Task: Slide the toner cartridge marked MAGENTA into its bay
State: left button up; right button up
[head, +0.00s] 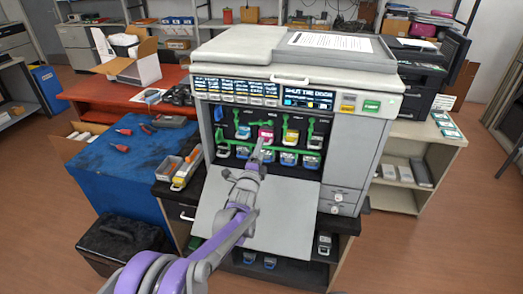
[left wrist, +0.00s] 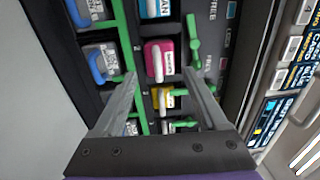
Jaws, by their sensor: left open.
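The magenta cartridge (head: 266,131) sits in the upper row of the printer's open front, and only its front end shows. In the left wrist view its pink face with a white handle (left wrist: 157,58) is between the cyan and yellow cartridges. My left gripper (head: 259,150) is in front of it, open and empty. In the left wrist view the open fingers (left wrist: 159,76) point at the row, with the magenta face beyond the gap. A green lever (left wrist: 193,38) stands beside the magenta bay. My right gripper is not in view.
The printer's front door (head: 285,225) is folded down under my arm. The screen (head: 307,94) reads "SHUT THE DOOR". A cyan cartridge (head: 243,131) and a yellow cartridge (head: 291,137) flank the magenta one. A blue table (head: 120,170) stands left.

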pick_arm(q)
jog(key=shift+b+v, duration=0.3)
jog(key=shift+v, duration=1.15)
